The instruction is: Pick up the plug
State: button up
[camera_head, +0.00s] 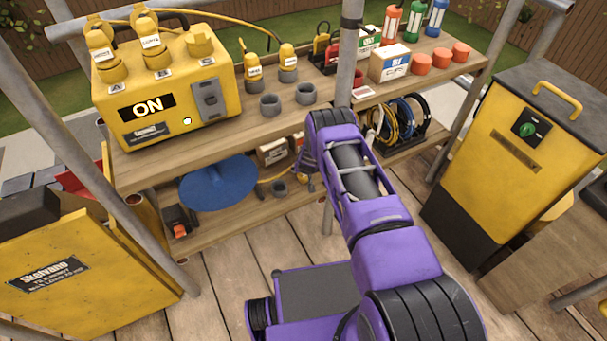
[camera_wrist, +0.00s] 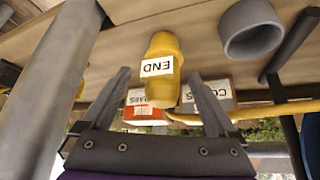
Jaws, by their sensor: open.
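The yellow plug (camera_wrist: 163,88) with a white END label fills the middle of the wrist view, its label upside down. A yellow cable (camera_wrist: 255,112) runs off to the right beside it. My gripper (camera_wrist: 157,75) is open, with one grey finger on each side of the plug. Whether the fingers touch it I cannot tell. In the head view my purple arm reaches toward the lower shelf (camera_head: 225,222) and largely hides the gripper. A yellow cable (camera_head: 272,178) shows on that shelf beside the arm.
A grey ring-shaped socket (camera_wrist: 252,28) stands near the plug, with boxes (camera_wrist: 143,108) behind. A grey scaffold pole (camera_wrist: 55,85) is close by. In the head view, a yellow power box (camera_head: 190,122) reading ON and more yellow plugs (camera_head: 288,65) stand on the upper shelf.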

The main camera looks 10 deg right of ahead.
jog(key=shift+a+b+x, duration=0.15)
jog(key=shift+b+x, duration=0.8)
jog(key=shift+x, duration=0.6)
jog(key=shift+a+b+x, duration=0.1)
jog(key=shift+b+x, duration=0.8)
jog(key=shift+x, duration=0.7)
jog(key=shift+w+r, duration=0.15)
jog(key=shift+w, duration=0.05)
grip_shut()
jog(key=shift+r, duration=0.15)
